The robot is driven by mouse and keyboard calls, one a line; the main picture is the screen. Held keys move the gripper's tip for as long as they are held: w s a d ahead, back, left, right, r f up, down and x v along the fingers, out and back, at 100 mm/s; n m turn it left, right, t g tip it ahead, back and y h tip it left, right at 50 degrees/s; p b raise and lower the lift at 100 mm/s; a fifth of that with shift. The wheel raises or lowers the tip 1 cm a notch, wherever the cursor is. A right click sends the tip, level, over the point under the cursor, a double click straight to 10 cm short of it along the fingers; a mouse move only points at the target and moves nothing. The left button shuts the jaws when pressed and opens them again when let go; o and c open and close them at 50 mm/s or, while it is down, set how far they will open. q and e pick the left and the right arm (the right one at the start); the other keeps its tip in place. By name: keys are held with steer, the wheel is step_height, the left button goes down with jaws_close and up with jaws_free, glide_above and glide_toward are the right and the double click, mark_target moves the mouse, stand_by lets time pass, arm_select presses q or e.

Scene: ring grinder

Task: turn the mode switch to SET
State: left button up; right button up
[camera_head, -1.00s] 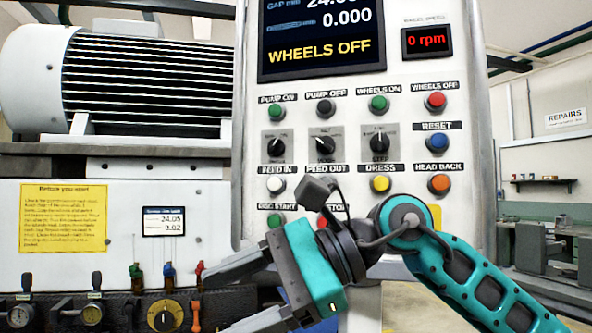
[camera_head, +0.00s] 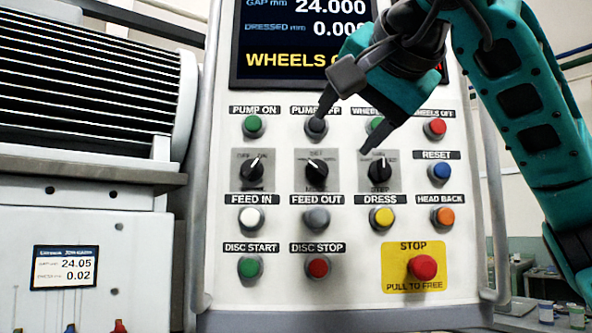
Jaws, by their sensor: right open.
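Three black rotary switches sit in a row on the white control panel: a left one (camera_head: 255,169), a middle one (camera_head: 316,170) and a right one (camera_head: 380,170). The small print on their plates is hard to read; the middle plate seems to carry SET at its top, which suggests the mode switch. The middle knob's white pointer mark faces left. My right gripper (camera_head: 343,131) is open and empty in front of the panel, fingers pointing down-left. Its fingertips appear above and to the right of the middle knob; contact cannot be told. My left gripper is not in view.
Push buttons surround the switches, including PUMP OFF (camera_head: 316,125), FEED OUT (camera_head: 316,218) and DRESS (camera_head: 381,217). A red STOP button (camera_head: 422,267) sits low right. The screen (camera_head: 260,45) is partly covered by my right arm. A grab rail (camera_head: 205,200) runs along the left.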

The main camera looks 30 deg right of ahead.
mark_target(318, 169)
steer(key=x, duration=1.2)
steer(key=shift+w+d, duration=0.25)
steer(key=shift+d, duration=0.15)
steer(key=c, duration=1.1)
